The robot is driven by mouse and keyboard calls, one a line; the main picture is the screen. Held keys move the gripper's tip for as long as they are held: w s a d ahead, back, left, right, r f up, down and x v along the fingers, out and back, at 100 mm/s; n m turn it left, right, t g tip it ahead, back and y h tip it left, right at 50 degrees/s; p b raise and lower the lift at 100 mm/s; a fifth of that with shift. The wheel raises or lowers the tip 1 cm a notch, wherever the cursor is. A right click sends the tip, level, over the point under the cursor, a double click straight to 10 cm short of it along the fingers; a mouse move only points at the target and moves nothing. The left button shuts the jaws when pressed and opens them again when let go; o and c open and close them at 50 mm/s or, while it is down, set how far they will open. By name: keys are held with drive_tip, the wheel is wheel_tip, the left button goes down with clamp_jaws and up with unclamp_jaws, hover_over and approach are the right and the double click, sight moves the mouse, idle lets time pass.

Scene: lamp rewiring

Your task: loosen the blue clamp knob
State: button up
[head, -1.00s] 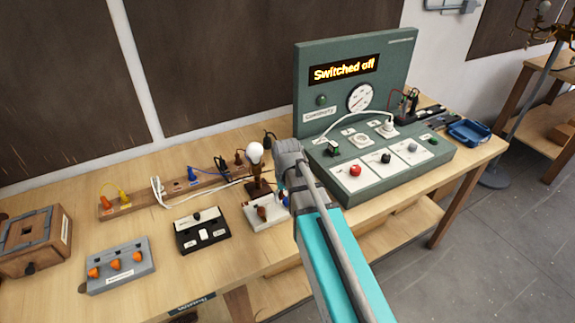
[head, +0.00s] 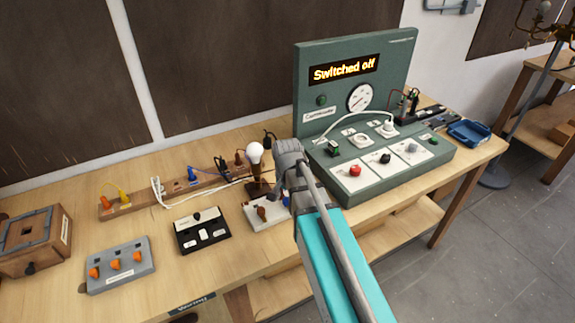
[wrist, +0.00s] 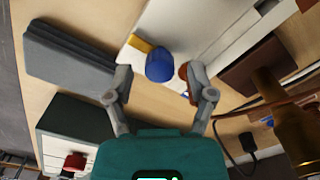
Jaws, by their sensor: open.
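The blue clamp knob (wrist: 160,66) shows in the wrist view, on a white base beside a yellow piece. My gripper (wrist: 158,82) is open and empty, with one finger on each side of the knob in the picture. I cannot tell whether either finger touches it. In the head view my gripper (head: 284,192) is over the right end of the white lamp base (head: 262,222). The arm and gripper largely hide the knob there.
The lamp bulb (head: 254,153) stands close left of my gripper. The green console (head: 380,185), reading "Switched off", is to the right. A black switch box (head: 202,233) and a grey box with orange knobs (head: 120,265) lie to the left.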

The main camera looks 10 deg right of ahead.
sight(287, 199)
drive_tip(key=m, duration=1.2)
drive_tip(key=shift+s+m, duration=0.1)
drive_tip(key=shift+m, duration=0.2)
wheel_tip(287, 199, up, 14)
drive_tip(key=p, duration=1.3)
drive_tip(key=shift+p, duration=0.4)
drive_tip(key=shift+f, duration=0.1)
drive_tip(key=s+f+n+b, duration=0.2)
drive_tip(key=s+n, duration=0.2)
drive_tip(key=n, duration=0.6)
drive_tip(key=s+d+f+n+b, duration=0.1)
drive_tip(key=s+f+n+b, duration=0.2)
drive_tip(key=n, duration=0.7)
drive_tip(key=shift+s, duration=1.05)
